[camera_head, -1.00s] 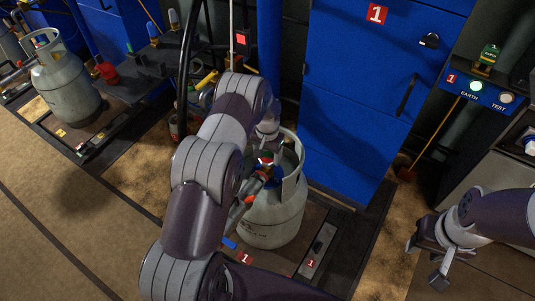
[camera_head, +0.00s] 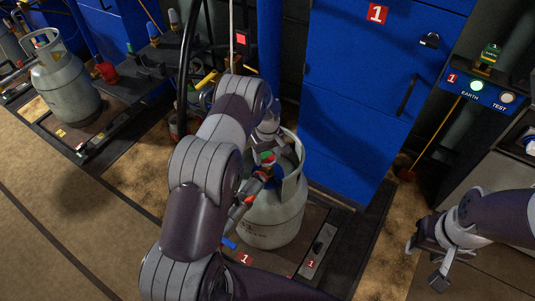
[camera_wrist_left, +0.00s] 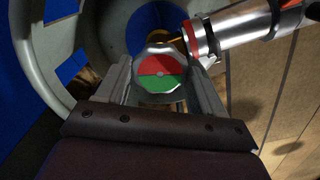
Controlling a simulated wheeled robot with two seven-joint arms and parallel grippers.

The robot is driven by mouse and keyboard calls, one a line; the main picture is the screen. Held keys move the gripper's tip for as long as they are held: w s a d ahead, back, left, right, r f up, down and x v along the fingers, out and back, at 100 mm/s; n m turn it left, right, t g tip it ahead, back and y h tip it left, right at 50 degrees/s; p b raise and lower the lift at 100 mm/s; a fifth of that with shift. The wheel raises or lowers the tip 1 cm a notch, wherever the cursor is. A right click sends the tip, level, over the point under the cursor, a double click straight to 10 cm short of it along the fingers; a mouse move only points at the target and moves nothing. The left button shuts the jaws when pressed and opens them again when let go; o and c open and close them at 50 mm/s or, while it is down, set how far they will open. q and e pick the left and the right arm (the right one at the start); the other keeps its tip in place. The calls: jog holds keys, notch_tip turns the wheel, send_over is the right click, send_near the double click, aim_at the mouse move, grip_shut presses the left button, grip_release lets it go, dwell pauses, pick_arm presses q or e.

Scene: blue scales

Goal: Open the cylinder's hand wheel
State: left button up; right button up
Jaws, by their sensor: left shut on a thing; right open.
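The grey gas cylinder (camera_head: 270,222) stands upright on the scale platform in the middle of the head view, with a collar around its top. Its hand wheel (camera_wrist_left: 160,84), a scalloped knob with a red half and a green half, sits inside the collar. It also shows small in the head view (camera_head: 267,157). My left gripper (camera_wrist_left: 159,70) reaches down into the collar, with one finger on each side of the hand wheel, shut on it. My right gripper (camera_head: 425,262) is open and empty at the lower right, apart from everything.
A metal connector (camera_wrist_left: 250,25) with a red band joins the valve beside the wheel. A blue cabinet (camera_head: 350,120) stands behind the cylinder. Another grey cylinder (camera_head: 68,95) stands at the far left. An EARTH/TEST panel (camera_head: 485,92) is at the right. The floor at front left is clear.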

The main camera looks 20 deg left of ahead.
pick_arm(q)
jog(key=n, duration=1.6)
jog(key=shift+n, duration=2.4)
jog(key=o, duration=1)
jog(key=shift+o, duration=0.2)
